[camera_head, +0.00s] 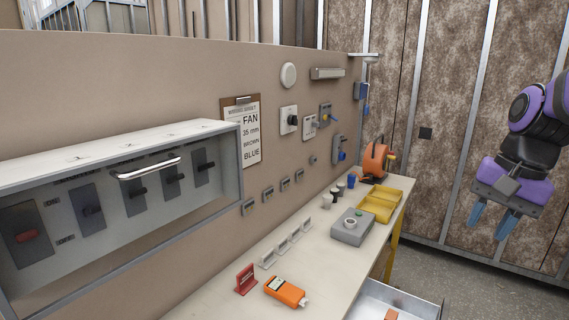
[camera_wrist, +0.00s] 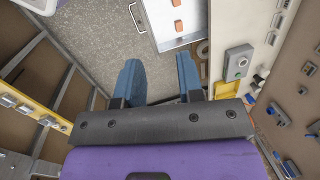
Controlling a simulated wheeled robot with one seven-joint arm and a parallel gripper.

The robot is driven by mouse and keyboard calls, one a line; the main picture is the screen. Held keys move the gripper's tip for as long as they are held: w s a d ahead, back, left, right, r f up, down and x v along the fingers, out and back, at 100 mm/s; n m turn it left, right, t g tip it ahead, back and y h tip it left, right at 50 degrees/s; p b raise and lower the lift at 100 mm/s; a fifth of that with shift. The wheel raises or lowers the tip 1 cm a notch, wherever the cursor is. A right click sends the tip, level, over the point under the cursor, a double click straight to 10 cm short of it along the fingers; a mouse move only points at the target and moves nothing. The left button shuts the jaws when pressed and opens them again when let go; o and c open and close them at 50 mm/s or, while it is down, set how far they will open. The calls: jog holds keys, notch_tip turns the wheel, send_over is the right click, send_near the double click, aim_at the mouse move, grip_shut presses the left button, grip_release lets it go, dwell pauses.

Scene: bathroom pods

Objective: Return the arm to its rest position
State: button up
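My gripper (camera_head: 491,217) hangs at the right of the head view, with a purple body and two blue fingers pointing down. It is clear of the bench and apart from every object. In the wrist view my gripper (camera_wrist: 160,82) shows its two blue fingers spread apart with only grey floor between them. It is open and empty. The upper part of my arm is cut off by the right edge of the head view.
A bench (camera_head: 232,287) runs along the panel wall. It bears an orange meter (camera_head: 285,292), a grey button box (camera_head: 351,227), yellow trays (camera_head: 378,206) and an orange reel (camera_head: 376,160). An open drawer (camera_head: 372,293) juts from the bench's front. The floor (camera_head: 468,279) below my gripper is clear.

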jog(key=s+a+r+n+t+h, duration=0.2)
jog(key=s+a+r+n+t, duration=0.1)
jog(key=s+n, duration=0.5)
jog(key=shift+s+a+r+t, duration=0.35)
jog(key=shift+s+r+t, duration=0.3)
jog(key=shift+r+t, duration=0.3)
